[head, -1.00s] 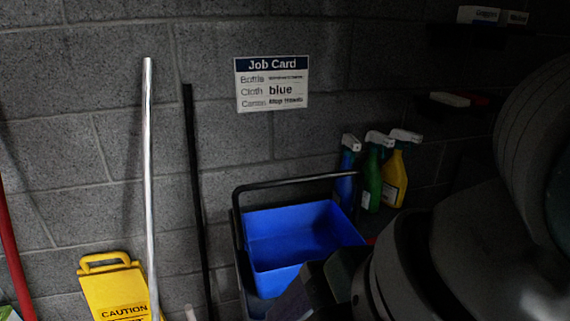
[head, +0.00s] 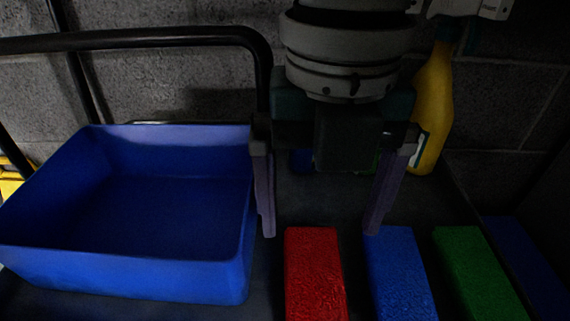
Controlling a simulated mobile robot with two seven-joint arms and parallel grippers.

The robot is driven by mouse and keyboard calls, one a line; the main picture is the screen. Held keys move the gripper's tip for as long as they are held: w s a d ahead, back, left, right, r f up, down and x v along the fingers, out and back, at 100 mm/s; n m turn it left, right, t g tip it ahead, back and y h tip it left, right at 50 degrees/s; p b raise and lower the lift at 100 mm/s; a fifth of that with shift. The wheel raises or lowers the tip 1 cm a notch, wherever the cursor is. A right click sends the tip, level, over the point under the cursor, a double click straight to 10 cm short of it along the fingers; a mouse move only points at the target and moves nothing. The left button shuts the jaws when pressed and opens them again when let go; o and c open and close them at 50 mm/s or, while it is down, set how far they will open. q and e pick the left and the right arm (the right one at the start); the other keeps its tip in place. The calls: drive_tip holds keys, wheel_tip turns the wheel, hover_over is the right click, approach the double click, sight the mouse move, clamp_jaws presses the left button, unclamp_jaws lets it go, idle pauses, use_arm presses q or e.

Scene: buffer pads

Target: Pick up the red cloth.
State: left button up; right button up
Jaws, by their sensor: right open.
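The red cloth (head: 315,272) is a folded block lying on the dark cart top, in the lower middle of the head view. My right gripper (head: 320,230) points down with its two purple-grey fingers wide apart. It is open and empty. In the picture its fingertips end just above the far end of the red cloth, one to its left and one to its right, near the blue cloth (head: 400,275). I cannot tell the exact height above the cloth. My left gripper does not show.
A blue bin (head: 130,270) stands close on the left, behind it a black handle rail (head: 150,38). A green cloth (head: 480,270) lies to the right of the blue one. A yellow spray bottle (head: 433,100) stands behind my right gripper; other bottles are mostly hidden.

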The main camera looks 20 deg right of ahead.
sight(313, 274)
drive_tip(key=f, duration=0.3)
drive_tip(key=shift+s+a+f, duration=0.2)
drive_tip(key=shift+a, duration=0.15)
drive_tip(key=f, duration=0.5)
drive_tip(key=shift+s+f+b, duration=0.1)
drive_tip(key=shift+s+b, duration=0.25)
drive_tip(key=shift+b, duration=0.05)
drive_tip(key=shift+c, duration=0.2)
drive_tip(key=c, duration=1.1)
drive_tip(key=shift+c, duration=0.2)
